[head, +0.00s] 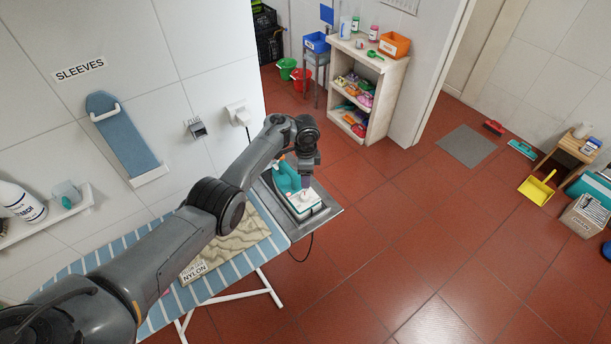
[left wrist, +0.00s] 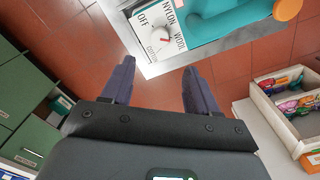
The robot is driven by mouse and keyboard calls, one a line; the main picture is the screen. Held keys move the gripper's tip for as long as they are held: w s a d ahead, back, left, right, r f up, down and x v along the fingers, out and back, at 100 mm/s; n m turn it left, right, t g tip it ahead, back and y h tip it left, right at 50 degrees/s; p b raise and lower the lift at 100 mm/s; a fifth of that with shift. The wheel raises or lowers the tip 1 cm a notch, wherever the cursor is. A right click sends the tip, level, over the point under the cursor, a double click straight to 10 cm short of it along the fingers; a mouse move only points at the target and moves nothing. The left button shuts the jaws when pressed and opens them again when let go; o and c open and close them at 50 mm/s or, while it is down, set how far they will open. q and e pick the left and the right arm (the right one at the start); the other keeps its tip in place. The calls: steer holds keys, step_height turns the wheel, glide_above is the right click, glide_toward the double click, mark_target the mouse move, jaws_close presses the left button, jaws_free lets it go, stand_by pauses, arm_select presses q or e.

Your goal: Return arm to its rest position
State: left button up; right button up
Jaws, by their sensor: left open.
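My left arm reaches in from the left over the ironing board (head: 275,235). Its gripper (head: 306,184) hangs at the board's far end, close above a white and teal iron (head: 303,205) on a grey metal rest (head: 330,213). In the left wrist view my gripper (left wrist: 160,85) is open, with its two dark fingers apart and nothing between them. Ahead of the fingertips is the iron's dial (left wrist: 160,40), marked OFF, NYLON, WOOL and COTTON, with a red pointer on its right side. A beige cloth (head: 240,245) with a NYLON label lies on the board, partly hidden by my arm.
A blue sleeve board (head: 125,135) and an outlet (head: 237,114) are on the left wall. A white shelf (head: 372,85) with bottles and bins stands behind. A cord hangs by the iron. The red tiled floor (head: 420,235) to the right is largely clear.

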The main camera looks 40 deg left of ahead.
stand_by(0.3)
arm_select(q)
steer(key=shift+n+t+y, duration=0.3)
steer(key=shift+n+y, duration=0.4)
steer(key=shift+y, duration=0.1)
steer(key=s+f, duration=0.1)
steer(key=f, duration=0.1)
steer(key=s+d+f, duration=0.1)
steer(key=f, duration=0.1)
steer(key=s+f, duration=0.2)
steer(key=shift+d+f, duration=0.2)
steer(key=shift+f, duration=0.2)
steer(key=s+d+n+t, duration=0.1)
steer(key=s+d+n, duration=0.1)
steer(key=s+d, duration=0.45)
steer(key=s+d+r+n+t, duration=0.1)
steer(key=s+d, duration=0.2)
steer(key=s, duration=0.7)
steer(key=s+d+n, duration=0.2)
steer(key=s+d, duration=0.3)
steer(key=s, duration=0.3)
steer(key=s+d+r+n+t+h, duration=0.1)
steer(key=s+d+r+n+h, duration=0.15)
steer(key=s+r, duration=0.5)
step_height(320, 180, up, 12)
steer(key=p, duration=1.3)
steer(key=shift+r+m+y, duration=0.15)
steer(key=shift+m+y, duration=0.2)
steer(key=shift+m, duration=0.1)
